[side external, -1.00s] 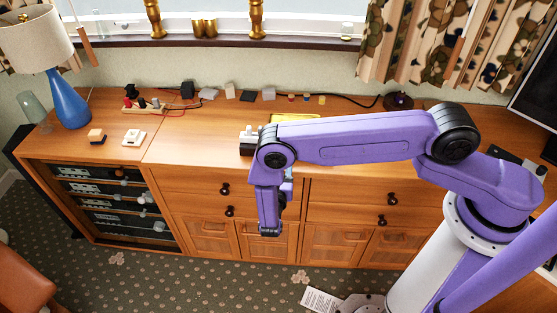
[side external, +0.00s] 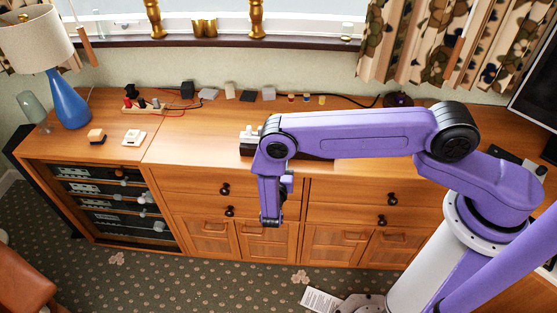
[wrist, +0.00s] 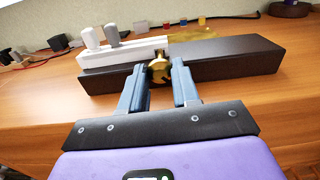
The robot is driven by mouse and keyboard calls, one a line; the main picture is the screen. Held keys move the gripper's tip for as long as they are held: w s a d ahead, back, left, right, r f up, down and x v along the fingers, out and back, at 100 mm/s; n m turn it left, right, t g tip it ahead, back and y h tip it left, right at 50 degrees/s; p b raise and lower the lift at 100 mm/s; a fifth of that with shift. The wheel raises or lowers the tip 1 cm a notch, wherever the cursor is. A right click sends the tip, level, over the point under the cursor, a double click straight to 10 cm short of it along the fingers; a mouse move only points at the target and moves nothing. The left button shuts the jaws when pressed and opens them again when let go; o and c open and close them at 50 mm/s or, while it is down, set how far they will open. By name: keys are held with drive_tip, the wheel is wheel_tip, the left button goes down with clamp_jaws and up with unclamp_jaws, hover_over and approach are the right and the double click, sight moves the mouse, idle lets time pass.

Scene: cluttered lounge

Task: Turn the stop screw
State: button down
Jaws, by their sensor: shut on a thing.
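The stop screw (wrist: 158,68) is a brass knob at the near face of a long dark block (wrist: 228,60), in the wrist view. My gripper (wrist: 159,74) has its two blue-grey fingers on either side of the screw, shut on it. A white stepped piece (wrist: 120,52) with upright tabs lies along the block's left part. A yellow translucent part (wrist: 192,33) stands behind the block. In the side view, the block's dark left end (side external: 246,149) shows on the cabinet top. My arm hides the screw and my fingertips there.
The wooden cabinet top (side external: 190,150) is clear left of the block. Small blocks, plugs and a black cable (side external: 345,98) lie along the wall.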

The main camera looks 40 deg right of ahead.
drive_tip(key=shift+n, duration=0.3)
drive_tip(key=n, duration=0.3)
drive_tip(key=shift+n, duration=0.4)
drive_tip(key=n, duration=0.3)
drive_tip(key=shift+n, duration=0.3)
drive_tip(key=n, duration=0.4)
drive_tip(key=shift+n, duration=1.9)
drive_tip(key=c, duration=0.8)
unclamp_jaws()
